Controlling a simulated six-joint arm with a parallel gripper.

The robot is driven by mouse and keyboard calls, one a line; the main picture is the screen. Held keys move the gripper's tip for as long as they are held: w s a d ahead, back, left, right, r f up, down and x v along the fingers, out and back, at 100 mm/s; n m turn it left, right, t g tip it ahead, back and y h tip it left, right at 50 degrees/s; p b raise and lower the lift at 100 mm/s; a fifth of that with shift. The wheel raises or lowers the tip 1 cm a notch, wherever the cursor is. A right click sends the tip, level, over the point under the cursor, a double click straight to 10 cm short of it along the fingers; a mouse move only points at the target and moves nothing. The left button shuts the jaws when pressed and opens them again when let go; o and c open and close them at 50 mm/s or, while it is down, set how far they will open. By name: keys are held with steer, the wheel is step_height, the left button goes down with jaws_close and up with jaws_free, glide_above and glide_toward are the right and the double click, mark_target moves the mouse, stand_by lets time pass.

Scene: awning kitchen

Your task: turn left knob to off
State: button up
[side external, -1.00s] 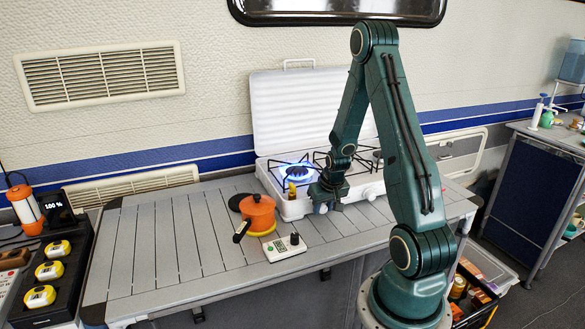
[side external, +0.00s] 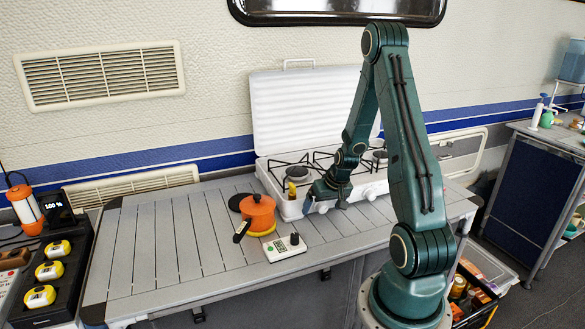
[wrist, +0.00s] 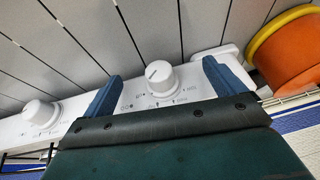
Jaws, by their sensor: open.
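The white camp stove (side external: 290,206) stands on the slatted table with its lid raised, and its left burner (side external: 298,172) shows no flame. The left knob (wrist: 160,77) is the white dial nearest the orange pot, seen in the wrist view. My gripper (side external: 326,205) is at the stove's front panel. In the wrist view its two blue fingers are spread, one on each side of the left knob, with visible gaps between. The right knob (wrist: 40,112) is outside the fingers, at the left of the wrist view. In the side view my gripper largely hides the left knob.
The orange pot (side external: 258,213) stands left of the stove, also at upper right in the wrist view (wrist: 290,52). A small white device with a black knob (side external: 285,247) lies in front of it. The table's left part (side external: 160,250) is clear.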

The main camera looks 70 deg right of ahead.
stand_by(0.4)
steer(key=v, duration=0.7)
steer(key=shift+w, duration=0.3)
stand_by(0.4)
stand_by(0.4)
steer(key=shift+w+a+f+n+g+h, duration=0.1)
steer(key=shift+w+a+n+g+h, duration=0.15)
steer(key=shift+a+g+h, duration=0.35)
steer(key=shift+w+a+f+n+g+h, duration=0.15)
steer(key=shift+w+a+g+h, duration=0.25)
steer(key=shift+g+h, duration=0.3)
steer(key=shift+r, duration=0.1)
steer(key=shift+x, duration=3.55)
